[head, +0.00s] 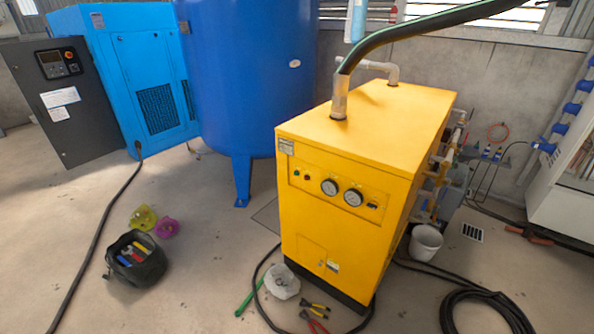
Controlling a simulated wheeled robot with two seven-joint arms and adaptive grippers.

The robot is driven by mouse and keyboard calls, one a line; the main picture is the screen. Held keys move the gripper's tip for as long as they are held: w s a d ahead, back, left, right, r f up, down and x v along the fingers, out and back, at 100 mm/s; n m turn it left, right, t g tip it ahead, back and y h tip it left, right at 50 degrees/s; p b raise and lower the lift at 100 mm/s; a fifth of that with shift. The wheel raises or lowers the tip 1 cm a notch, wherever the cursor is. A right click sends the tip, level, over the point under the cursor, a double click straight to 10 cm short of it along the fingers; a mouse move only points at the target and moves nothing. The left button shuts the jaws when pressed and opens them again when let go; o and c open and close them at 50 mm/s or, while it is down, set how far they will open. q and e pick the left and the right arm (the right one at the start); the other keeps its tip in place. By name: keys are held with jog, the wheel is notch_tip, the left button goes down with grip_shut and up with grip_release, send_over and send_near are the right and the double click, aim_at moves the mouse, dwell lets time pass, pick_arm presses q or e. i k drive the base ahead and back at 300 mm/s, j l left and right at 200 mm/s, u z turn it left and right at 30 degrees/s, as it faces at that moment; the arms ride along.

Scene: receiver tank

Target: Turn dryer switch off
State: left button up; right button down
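The yellow dryer (340,235) stands upright on the floor right of the middle. Its front panel carries two round gauges, a left gauge (329,187) and a right gauge (353,197). A small green button or lamp (296,172) and a small dark knob (307,175) sit left of the gauges. A small dark rectangular part (373,205) sits right of them. Which of these is the switch, and its position, is too small to tell. Neither of my grippers is in view.
A blue tank (245,80) stands behind the dryer. A black tool bag (136,258), a white bag (282,281), pliers (314,318) and a black hose (485,310) lie on the floor. A white bucket (425,242) stands right.

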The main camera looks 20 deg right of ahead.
aim_at(372, 204)
jog(key=z, duration=1.15)
